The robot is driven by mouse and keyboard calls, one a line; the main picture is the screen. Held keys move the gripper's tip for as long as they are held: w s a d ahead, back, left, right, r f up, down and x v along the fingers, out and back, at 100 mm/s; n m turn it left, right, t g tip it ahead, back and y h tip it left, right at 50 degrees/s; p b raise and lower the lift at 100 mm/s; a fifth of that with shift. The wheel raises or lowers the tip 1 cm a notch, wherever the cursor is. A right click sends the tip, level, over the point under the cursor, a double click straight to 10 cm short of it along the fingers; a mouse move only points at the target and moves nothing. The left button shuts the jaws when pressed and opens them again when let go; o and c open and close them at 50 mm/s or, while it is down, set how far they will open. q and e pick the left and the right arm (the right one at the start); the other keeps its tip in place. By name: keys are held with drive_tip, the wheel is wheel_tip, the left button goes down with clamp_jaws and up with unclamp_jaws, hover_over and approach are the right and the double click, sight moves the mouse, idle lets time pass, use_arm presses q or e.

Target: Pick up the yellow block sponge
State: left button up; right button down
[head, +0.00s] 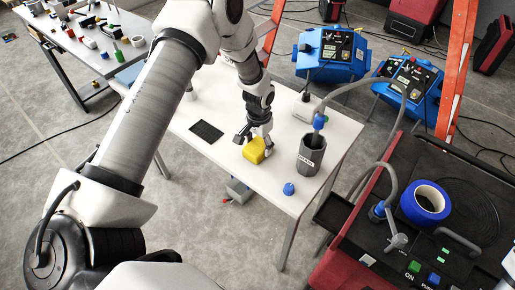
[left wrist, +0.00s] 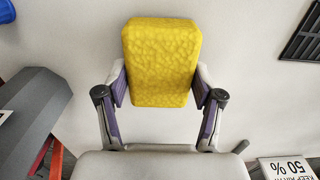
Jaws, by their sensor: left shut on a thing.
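The yellow block sponge (head: 254,151) is at the white table in the head view, below my left gripper (head: 252,138). In the left wrist view the sponge (left wrist: 161,62) fills the top middle, between the two purple-padded fingers of the left gripper (left wrist: 160,88). The pads touch its two sides near its lower part, so the gripper is shut on it. I cannot tell whether the sponge rests on the table or is slightly above it. My right gripper is in neither view.
On the white table (head: 188,112), a black grid mat (head: 206,131) lies left of the sponge. A dark grey container (head: 311,155) stands to its right, and a blue cap (head: 289,188) is near the front edge. A red cart (head: 344,250) stands close at the right.

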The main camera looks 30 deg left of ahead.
sight(259, 146)
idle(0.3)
use_arm(q)
drive_tip(key=shift+w+r, duration=0.15)
drive_tip(key=shift+r, duration=0.15)
drive_tip(key=r, duration=0.1)
drive_tip(key=b, duration=0.1)
drive_tip(key=r, duration=0.1)
drive_tip(key=shift+s+d+r+b, duration=0.3)
drive_tip(key=shift+s+d+b, duration=0.05)
drive_tip(key=s+d+b, duration=0.1)
drive_tip(key=s+d, duration=0.2)
drive_tip(key=s+d+r+b, duration=0.1)
drive_tip(key=s+d, duration=0.2)
drive_tip(key=s+d+b, duration=0.1)
drive_tip(key=s+d, duration=0.3)
drive_tip(key=shift+d+r, duration=0.1)
drive_tip(key=shift+r, duration=0.1)
drive_tip(key=shift+s+d+r+b, duration=0.1)
drive_tip(key=shift+s+d+b, duration=0.1)
drive_tip(key=shift+s+b, duration=0.15)
drive_tip(key=shift+c, duration=0.4)
